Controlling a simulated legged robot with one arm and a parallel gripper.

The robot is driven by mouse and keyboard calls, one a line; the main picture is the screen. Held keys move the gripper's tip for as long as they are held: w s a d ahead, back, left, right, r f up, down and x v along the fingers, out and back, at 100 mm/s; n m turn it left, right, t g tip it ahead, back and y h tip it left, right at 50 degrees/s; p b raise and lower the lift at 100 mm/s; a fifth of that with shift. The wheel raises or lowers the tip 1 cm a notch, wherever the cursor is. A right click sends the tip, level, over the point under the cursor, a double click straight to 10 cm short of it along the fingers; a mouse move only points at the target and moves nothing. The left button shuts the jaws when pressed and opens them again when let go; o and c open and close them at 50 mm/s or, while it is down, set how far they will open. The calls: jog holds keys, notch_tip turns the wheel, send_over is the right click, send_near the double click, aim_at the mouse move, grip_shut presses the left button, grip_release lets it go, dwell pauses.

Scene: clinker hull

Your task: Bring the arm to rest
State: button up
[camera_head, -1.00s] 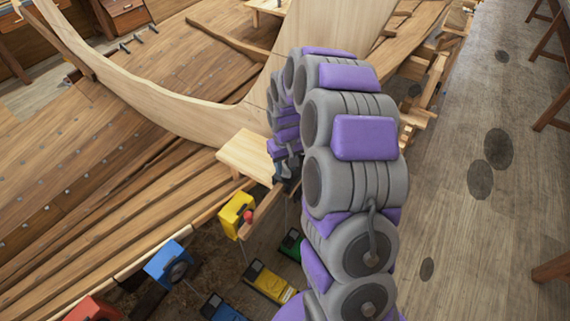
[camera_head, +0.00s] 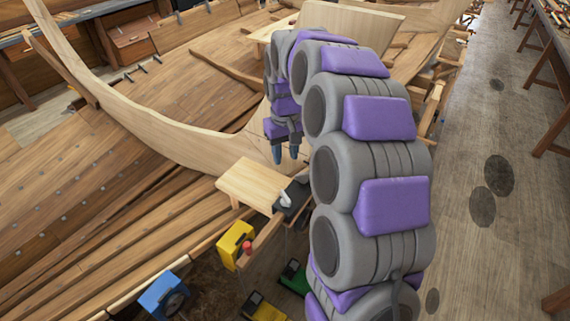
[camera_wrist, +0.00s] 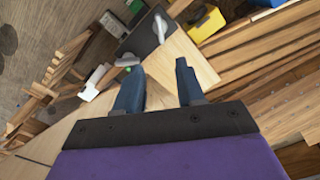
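My arm, grey with purple pads, arches up from the lower right in the head view. My gripper (camera_head: 286,154) hangs from its end, pointing down, above and behind a pale wooden board. In the wrist view my gripper (camera_wrist: 160,87) shows two dark blue fingers standing apart with nothing between them. A dark box with a light grey lever (camera_head: 292,199) sits at the board's right end, below and apart from the fingers. It also shows in the wrist view as a dark box (camera_wrist: 146,40) beyond the fingertips.
The pale board (camera_head: 250,181) lies at the hull's edge. A yellow box (camera_head: 235,243) and a blue box (camera_head: 164,293) line the near edge, with green and yellow ones lower. The curved hull timber (camera_head: 150,120) rises at left. The floor (camera_head: 465,240) at right is clear.

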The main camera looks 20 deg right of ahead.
jog(key=shift+r, duration=0.3)
jog(key=s+a+f+b, duration=0.3)
jog(key=s+f+b, duration=0.2)
jog(key=s, duration=0.6)
jog(key=s+a+f+g+b, duration=0.1)
jog(key=s+a+f+b, duration=0.3)
jog(key=s, duration=0.8)
jog(key=s+a+f+b, duration=0.3)
jog(key=s+f+b, duration=0.2)
jog(key=s+f, duration=0.3)
jog(key=s, duration=0.4)
jog(key=shift+s+a+g+b, duration=0.15)
jog(key=shift+a+g+b, duration=0.15)
jog(key=shift+a+g, duration=0.1)
jog(key=shift+r, duration=0.1)
